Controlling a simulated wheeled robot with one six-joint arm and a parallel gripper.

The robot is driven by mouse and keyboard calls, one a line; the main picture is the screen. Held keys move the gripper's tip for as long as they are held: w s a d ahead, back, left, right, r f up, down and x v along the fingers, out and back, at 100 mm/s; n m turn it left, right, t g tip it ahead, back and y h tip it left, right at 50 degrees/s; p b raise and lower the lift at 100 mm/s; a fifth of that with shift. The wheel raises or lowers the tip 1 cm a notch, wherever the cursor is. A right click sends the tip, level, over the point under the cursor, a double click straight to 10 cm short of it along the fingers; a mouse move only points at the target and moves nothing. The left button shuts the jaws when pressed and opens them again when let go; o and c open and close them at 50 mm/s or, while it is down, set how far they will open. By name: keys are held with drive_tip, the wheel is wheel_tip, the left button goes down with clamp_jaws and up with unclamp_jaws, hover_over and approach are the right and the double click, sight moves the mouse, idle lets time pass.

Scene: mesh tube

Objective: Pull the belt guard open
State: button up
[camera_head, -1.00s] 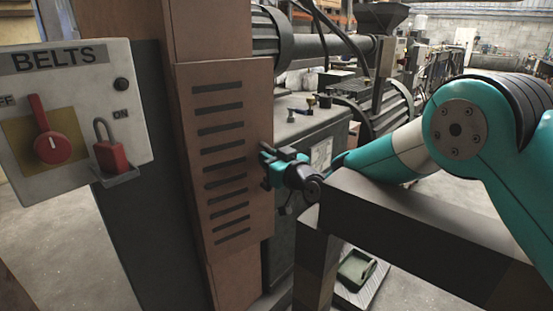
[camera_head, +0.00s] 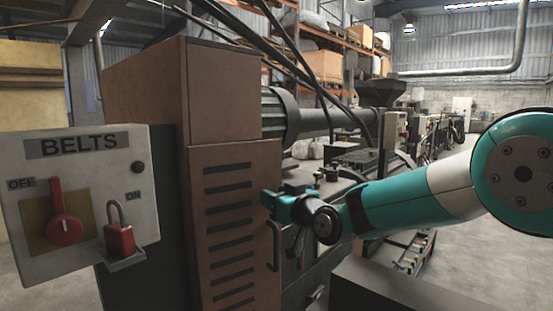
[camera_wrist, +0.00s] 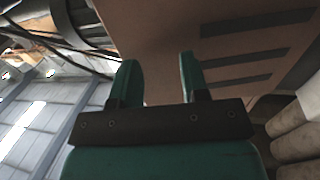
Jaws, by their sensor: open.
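The belt guard (camera_head: 215,235) is a brown slotted door on the machine's brown cabinet, left of centre in the head view. It looks closed. Its dark vertical handle (camera_head: 276,246) shows near its right edge, below my gripper (camera_head: 268,197). The gripper is at the guard's right edge, above the handle, and holds nothing that I can see. In the wrist view its two teal fingers (camera_wrist: 158,75) stand apart, with the brown slotted panel (camera_wrist: 170,35) beyond them. Whether a fingertip touches the guard cannot be told. The handle is not clear in the wrist view.
A grey BELTS panel (camera_head: 85,195) stands at the left with a red rotary switch (camera_head: 64,228) and a red padlock (camera_head: 119,238). Black cables (camera_head: 318,85) hang above the machine. A dark beam (camera_head: 400,290) crosses the lower right. Open floor (camera_head: 480,262) lies at the right.

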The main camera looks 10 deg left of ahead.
wheel_tip(320, 180, up, 10)
drive_tip(key=shift+f, duration=0.25)
drive_tip(key=n+g+y, duration=0.1)
drive_tip(key=g, duration=0.1)
approach(278, 249)
drive_tip(key=p+x, duration=0.5)
drive_tip(key=x, duration=0.5)
drive_tip(key=shift+w+a, duration=0.3)
drive_tip(key=shift+c, duration=0.2)
clamp_jaws()
